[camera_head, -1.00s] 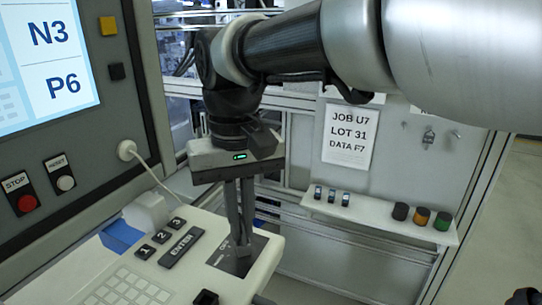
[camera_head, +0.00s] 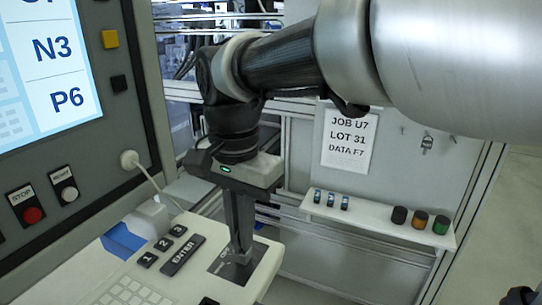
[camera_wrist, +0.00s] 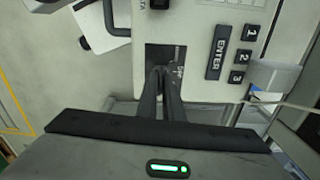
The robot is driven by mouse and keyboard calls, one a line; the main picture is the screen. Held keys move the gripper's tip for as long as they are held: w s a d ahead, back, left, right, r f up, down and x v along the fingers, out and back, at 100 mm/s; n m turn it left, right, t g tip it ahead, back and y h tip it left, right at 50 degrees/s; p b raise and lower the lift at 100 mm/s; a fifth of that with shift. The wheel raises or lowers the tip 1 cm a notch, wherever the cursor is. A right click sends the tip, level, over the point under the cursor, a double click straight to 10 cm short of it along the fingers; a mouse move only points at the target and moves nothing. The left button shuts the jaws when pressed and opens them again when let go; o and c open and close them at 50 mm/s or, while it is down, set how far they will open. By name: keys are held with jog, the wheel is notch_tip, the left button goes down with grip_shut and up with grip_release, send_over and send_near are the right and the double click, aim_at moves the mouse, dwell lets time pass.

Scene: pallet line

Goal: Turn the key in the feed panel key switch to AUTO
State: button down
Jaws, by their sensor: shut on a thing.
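The key switch plate (camera_head: 230,273) is a dark square at the right end of the sloped keypad panel (camera_head: 188,273). My gripper (camera_head: 241,257) points down at this plate, with its long dark fingers close together and their tips at the switch. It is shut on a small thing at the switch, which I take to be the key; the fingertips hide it. In the wrist view the fingertips (camera_wrist: 164,72) meet over the dark plate (camera_wrist: 156,54). Small pale lettering shows beside them, too small to read surely. The key's angle cannot be seen.
ENTER (camera_head: 183,255) and numbered buttons stand just left of the switch. A white plug and cable (camera_head: 130,160) hang near the panel. STOP and RESET buttons (camera_head: 33,214) are at left. A shelf (camera_head: 375,222) with knobs and another key (camera_head: 427,144) on the wall are at right.

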jog(key=shift+r+m+p, duration=0.1)
jog(key=shift+m+p, duration=0.2)
jog(key=shift+m, duration=0.9)
jog(key=m, duration=0.5)
jog(key=shift+p, duration=0.3)
jog(key=c, duration=2.3)
grip_release()
jog(key=shift+m, duration=0.4)
jog(key=o, duration=0.5)
jog(key=shift+o, duration=0.3)
jog(key=o, duration=0.4)
